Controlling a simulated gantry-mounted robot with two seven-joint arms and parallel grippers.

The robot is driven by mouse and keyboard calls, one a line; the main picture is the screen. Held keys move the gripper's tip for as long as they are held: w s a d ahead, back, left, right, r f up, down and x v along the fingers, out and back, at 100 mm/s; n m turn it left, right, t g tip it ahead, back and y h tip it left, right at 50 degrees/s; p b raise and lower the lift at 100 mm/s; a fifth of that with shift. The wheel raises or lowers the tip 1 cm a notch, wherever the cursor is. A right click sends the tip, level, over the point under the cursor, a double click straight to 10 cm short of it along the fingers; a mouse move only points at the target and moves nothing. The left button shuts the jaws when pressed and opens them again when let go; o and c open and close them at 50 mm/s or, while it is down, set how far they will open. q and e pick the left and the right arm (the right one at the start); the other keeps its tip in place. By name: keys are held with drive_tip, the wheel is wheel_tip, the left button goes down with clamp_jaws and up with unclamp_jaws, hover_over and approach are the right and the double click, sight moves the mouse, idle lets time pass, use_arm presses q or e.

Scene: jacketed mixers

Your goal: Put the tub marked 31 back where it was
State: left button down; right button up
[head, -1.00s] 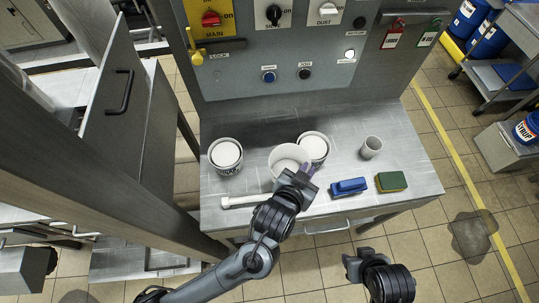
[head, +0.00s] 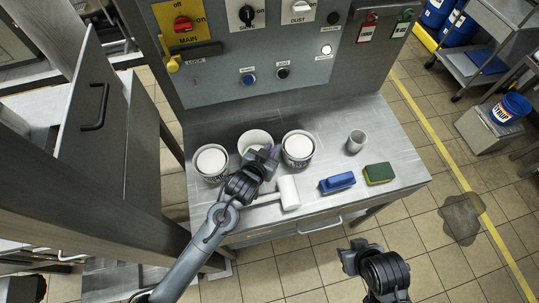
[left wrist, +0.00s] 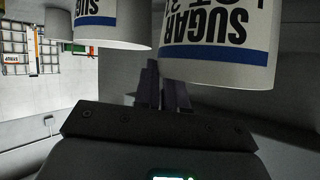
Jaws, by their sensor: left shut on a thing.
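Three white tubs stand in a row at the back left of the steel bench: a left tub (head: 211,162), a middle tub (head: 254,139) and a right tub (head: 298,149). The middle tub looks open and hollow; the outer two show white tops. My left gripper (head: 267,155) is shut on the middle tub's front right rim. The left wrist view is upside down; there the gripped tub (left wrist: 225,45) reads "SUGAR" and a partly cut-off lot number that seems to start with 3. My right gripper (head: 354,255) hangs in front of the bench; its jaws are unclear.
A grey cup (head: 356,141), a blue brush (head: 337,183) and a green-yellow sponge (head: 379,173) are on the right. The control panel (head: 240,60) rises behind the bench (head: 330,120).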

use_arm(q)
drive_tip(key=shift+f, duration=1.5)
drive_tip(key=shift+f, duration=0.15)
drive_tip(key=c, duration=1.2)
unclamp_jaws()
drive_tip(key=v, duration=1.2)
drive_tip(key=shift+p, duration=0.35)
drive_tip(key=shift+s, duration=0.1)
